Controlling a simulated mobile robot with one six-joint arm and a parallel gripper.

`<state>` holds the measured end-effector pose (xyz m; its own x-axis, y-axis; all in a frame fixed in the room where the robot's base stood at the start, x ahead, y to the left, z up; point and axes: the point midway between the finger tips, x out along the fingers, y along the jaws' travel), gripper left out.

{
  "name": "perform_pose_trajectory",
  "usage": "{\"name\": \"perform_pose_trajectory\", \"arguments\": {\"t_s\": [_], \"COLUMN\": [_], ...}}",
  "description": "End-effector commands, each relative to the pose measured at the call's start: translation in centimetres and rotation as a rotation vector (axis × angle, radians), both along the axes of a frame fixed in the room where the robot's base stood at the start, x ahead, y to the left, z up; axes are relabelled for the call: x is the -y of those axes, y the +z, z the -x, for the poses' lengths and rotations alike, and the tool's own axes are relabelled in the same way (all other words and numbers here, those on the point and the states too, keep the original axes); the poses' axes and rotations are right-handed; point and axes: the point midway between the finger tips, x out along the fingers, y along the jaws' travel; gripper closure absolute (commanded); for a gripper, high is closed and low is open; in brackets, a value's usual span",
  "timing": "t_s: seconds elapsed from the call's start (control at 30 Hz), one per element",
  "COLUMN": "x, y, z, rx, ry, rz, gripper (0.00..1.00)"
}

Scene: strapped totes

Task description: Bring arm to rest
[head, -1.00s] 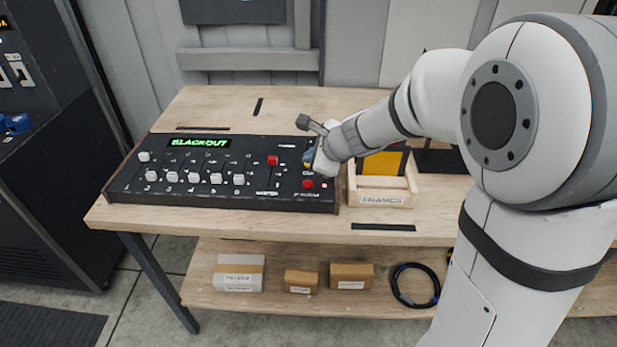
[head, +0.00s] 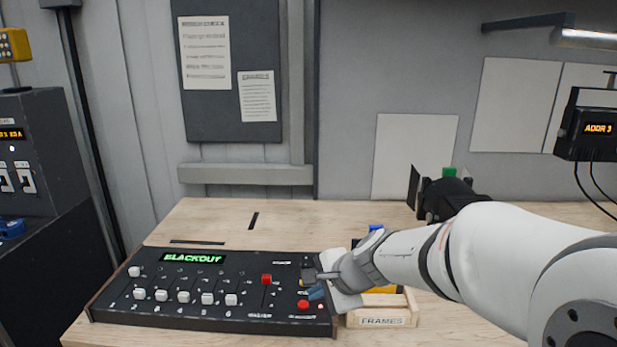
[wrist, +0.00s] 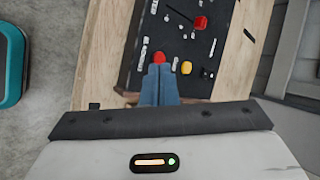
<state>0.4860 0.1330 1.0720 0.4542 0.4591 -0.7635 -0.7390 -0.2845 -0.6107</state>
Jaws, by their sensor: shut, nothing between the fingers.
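My gripper (head: 318,293) is at the right end of the black control console (head: 210,316), close to the red button (head: 303,305). The arm reaches in from the right over the bench. In the wrist view my blue fingers (wrist: 159,72) are together with nothing between them. Their tips overlap the red button (wrist: 159,57) in that picture, with a yellow button (wrist: 186,67) just to the right. I cannot tell whether the tips touch the console. The console display (head: 192,258) reads BLACKOUT in green.
A wooden box labelled FRAMES (head: 381,320) stands right of the console, partly behind my arm. A black lamp-like fixture (head: 447,198) is behind the arm. The bench top (head: 300,220) behind the console is mostly clear. A dark cabinet (head: 45,240) stands left.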

Motion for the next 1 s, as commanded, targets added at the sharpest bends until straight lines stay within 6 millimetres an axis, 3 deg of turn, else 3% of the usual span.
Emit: {"name": "perform_pose_trajectory", "arguments": {"t_s": [0.03, 0.2, 0.4, 0.6, 1.0], "x": [1.1, 5.5, 10.8, 13.3, 13.4], "y": [0.6, 0.5, 0.0, -0.2, -0.2], "z": [2.3, 9.7, 16.0, 18.3, 18.3], "rx": [0.037, 0.099, 0.079, 0.046, 0.044], "ry": [0.108, 0.505, 0.835, 0.962, 0.968], "rz": [0.085, 0.417, 0.722, 0.841, 0.847], "gripper": [1.0, 1.0, 1.0, 1.0, 1.0]}}
